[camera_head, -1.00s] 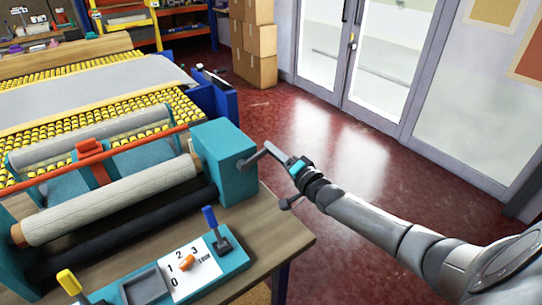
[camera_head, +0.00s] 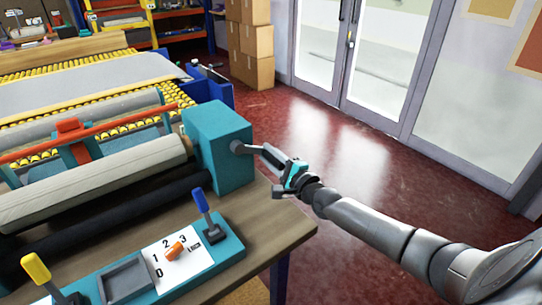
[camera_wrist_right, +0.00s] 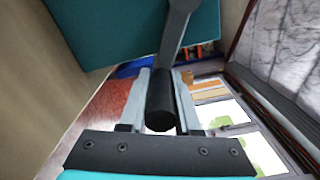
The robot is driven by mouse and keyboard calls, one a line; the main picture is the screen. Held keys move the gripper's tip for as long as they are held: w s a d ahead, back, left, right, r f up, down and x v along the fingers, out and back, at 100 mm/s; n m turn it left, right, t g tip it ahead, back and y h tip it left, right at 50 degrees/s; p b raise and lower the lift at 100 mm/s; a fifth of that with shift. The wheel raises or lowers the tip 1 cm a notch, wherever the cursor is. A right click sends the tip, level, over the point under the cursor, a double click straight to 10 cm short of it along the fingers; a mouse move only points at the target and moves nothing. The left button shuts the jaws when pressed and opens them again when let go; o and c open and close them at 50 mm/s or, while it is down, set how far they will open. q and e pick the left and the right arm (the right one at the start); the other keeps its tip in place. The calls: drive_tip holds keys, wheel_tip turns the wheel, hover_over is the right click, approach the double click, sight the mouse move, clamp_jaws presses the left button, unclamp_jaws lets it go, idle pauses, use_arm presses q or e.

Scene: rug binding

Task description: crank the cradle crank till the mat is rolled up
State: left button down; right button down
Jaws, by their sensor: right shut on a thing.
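The cradle crank (camera_head: 250,149) comes out of the right face of the teal cradle end box (camera_head: 218,147). Its grey arm points right, sloping slightly down. My right gripper (camera_head: 288,173) is at the crank's outer end. In the right wrist view, its two fingers (camera_wrist_right: 160,100) are shut on the dark round crank handle (camera_wrist_right: 160,108), which lies between them. A cream mat roll (camera_head: 90,190) lies along the cradle, left of the box. How much of the mat is wound cannot be told. My left gripper is not in view.
A control panel (camera_head: 215,255) with a blue lever, a yellow lever and an orange dial stands on the wooden table (camera_head: 270,222) in front. A yellow roller bed with a grey sheet (camera_head: 90,83) is behind. Red floor (camera_head: 330,130) is free to the right. Boxes (camera_head: 250,45) stand at the back.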

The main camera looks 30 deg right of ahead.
drive_tip(key=shift+a+f, duration=0.1)
drive_tip(key=shift+f, duration=0.35)
drive_tip(key=shift+s+a+f+m, duration=0.1)
drive_tip(key=shift+a+m, duration=0.05)
drive_tip(key=shift+m, duration=0.25)
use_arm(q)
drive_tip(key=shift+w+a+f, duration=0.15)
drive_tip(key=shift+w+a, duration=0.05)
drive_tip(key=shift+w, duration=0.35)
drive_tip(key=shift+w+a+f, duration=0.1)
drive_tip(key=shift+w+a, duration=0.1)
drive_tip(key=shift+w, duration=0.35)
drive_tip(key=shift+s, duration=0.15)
use_arm(e)
drive_tip(key=c, duration=0.6)
unclamp_jaws()
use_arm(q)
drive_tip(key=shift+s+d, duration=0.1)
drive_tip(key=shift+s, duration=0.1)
